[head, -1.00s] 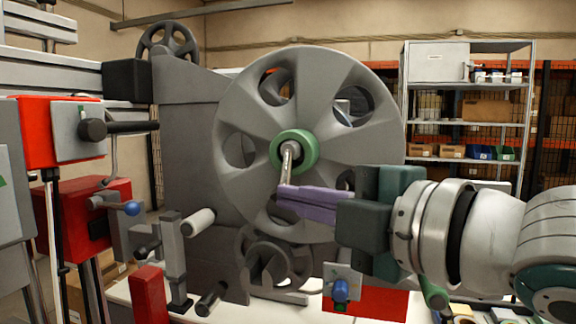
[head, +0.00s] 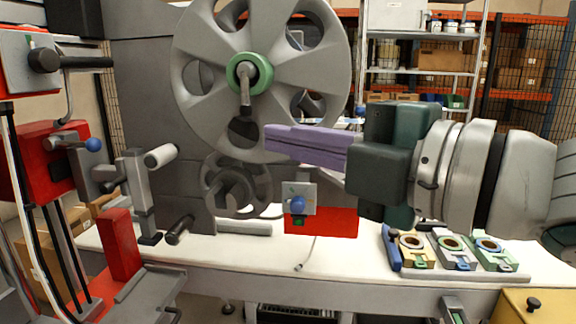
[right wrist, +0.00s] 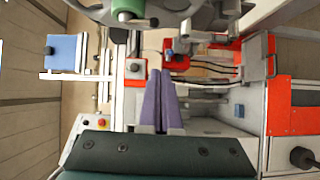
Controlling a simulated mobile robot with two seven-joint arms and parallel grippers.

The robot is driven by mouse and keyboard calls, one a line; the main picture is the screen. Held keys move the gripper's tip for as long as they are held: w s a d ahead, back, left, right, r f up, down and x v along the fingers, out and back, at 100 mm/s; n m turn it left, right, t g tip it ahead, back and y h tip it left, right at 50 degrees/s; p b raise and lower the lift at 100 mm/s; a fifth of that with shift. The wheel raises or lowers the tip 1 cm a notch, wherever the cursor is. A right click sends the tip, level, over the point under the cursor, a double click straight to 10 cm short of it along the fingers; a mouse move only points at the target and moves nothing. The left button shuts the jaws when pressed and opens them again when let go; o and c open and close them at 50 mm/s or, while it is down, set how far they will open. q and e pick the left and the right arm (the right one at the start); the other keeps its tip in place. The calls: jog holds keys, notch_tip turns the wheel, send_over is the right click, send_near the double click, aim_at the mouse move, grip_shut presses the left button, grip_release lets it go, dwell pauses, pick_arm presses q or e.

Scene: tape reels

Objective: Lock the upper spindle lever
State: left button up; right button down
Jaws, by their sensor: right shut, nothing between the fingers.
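The upper spindle lever (head: 244,95) is a grey handle with a dark grip end, hanging down from the green hub (head: 249,74) of the large grey reel. My right gripper (head: 268,142) has purple fingers pressed together with nothing between them. It is just right of and slightly below the lever's end, apart from it as far as the head view shows. In the right wrist view the shut purple fingers (right wrist: 161,90) point toward the machine, with a green part of a hub (right wrist: 128,10) at the top. My left gripper is not in view.
A smaller dark reel (head: 236,187) sits below the large one. A red box with a blue knob (head: 298,204) stands on the white table (head: 290,262). Several coloured holders (head: 450,248) lie at right. Red units with levers (head: 55,165) stand at left.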

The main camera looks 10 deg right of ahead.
jog(key=shift+f+b+v, duration=0.15)
jog(key=shift+b+v, duration=0.1)
jog(key=shift+v, duration=1)
jog(key=shift+f+b+v, duration=0.15)
jog(key=shift+b+v, duration=0.05)
jog(key=shift+v, duration=1.05)
jog(key=s+d+f+m+g+h+p, duration=0.45)
jog(key=s+f+m, duration=0.25)
jog(key=s+m, duration=0.3)
jog(key=s+d+f+m+g+h+p, duration=0.35)
jog(key=s+f+m+g+h, duration=0.3)
jog(key=m, duration=0.55)
jog(key=s+d+r+m+p, duration=0.1)
jog(key=s+r+p, duration=0.2)
jog(key=r+p, duration=3.3)
jog(key=shift+s+r+t+p, duration=0.2)
jog(key=shift+r+t+p, duration=0.1)
jog(key=shift+p, duration=0.25)
